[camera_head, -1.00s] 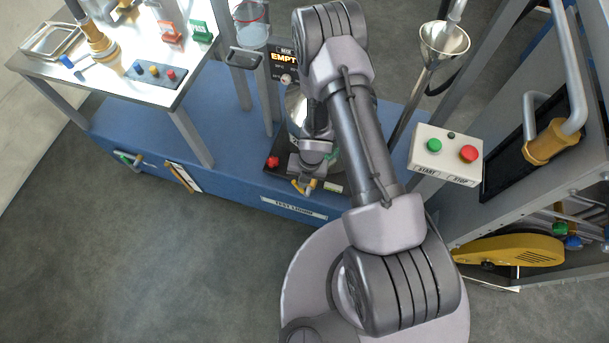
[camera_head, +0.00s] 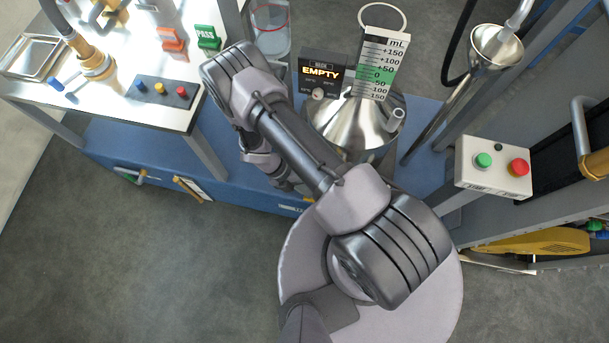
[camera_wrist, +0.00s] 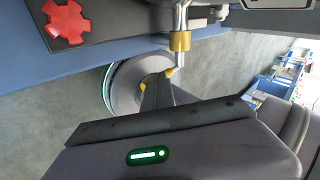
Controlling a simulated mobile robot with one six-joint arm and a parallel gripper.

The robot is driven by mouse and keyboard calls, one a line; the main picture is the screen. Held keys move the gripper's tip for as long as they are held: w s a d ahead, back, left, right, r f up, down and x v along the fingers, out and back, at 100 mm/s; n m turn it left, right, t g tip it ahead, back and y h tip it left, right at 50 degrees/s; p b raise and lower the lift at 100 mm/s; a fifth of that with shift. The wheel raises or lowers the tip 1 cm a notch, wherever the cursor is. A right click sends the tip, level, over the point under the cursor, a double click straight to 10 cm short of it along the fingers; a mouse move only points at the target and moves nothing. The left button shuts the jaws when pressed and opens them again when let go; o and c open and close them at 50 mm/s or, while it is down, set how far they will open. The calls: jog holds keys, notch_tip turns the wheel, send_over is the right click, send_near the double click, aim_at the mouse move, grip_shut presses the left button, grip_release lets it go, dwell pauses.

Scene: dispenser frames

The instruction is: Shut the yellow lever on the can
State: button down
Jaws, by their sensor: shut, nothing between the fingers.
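The can (camera_head: 352,125) is a shiny metal vessel with a cone top and a white mL scale behind my arm in the head view. Its yellow lever is hidden there by my arm. In the wrist view, a metal outlet pipe with a brass collar (camera_wrist: 180,41) comes down at the top middle. Small yellow parts, seemingly of the lever (camera_wrist: 170,72), show below it, partly behind my fingers. My gripper (camera_wrist: 156,84) is shut and empty, its tips close beneath the outlet; I cannot tell whether they touch the lever.
A red star-shaped knob (camera_wrist: 66,22) sits left of the outlet. A black EMPTY display (camera_head: 320,75) stands by the can. A START/STOP box (camera_head: 494,166) and a metal funnel (camera_head: 497,45) are on the right. A bench (camera_head: 130,105) stands left. Grey floor is free in front.

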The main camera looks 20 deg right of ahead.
jog(key=shift+s+a+f+b, duration=0.2)
jog(key=shift+s+f+b, duration=0.15)
jog(key=shift+f+b, duration=0.2)
jog(key=shift+w+a+f+b, duration=0.1)
jog(key=shift+a+f+b, duration=0.05)
jog(key=shift+f+b, duration=0.3)
jog(key=shift+w+a+f+b, duration=0.1)
jog(key=shift+a+f+b, duration=0.05)
jog(key=shift+f+b, duration=0.25)
jog(key=shift+a+f, duration=0.1)
jog(key=shift+f, duration=0.15)
jog(key=shift+r, duration=0.1)
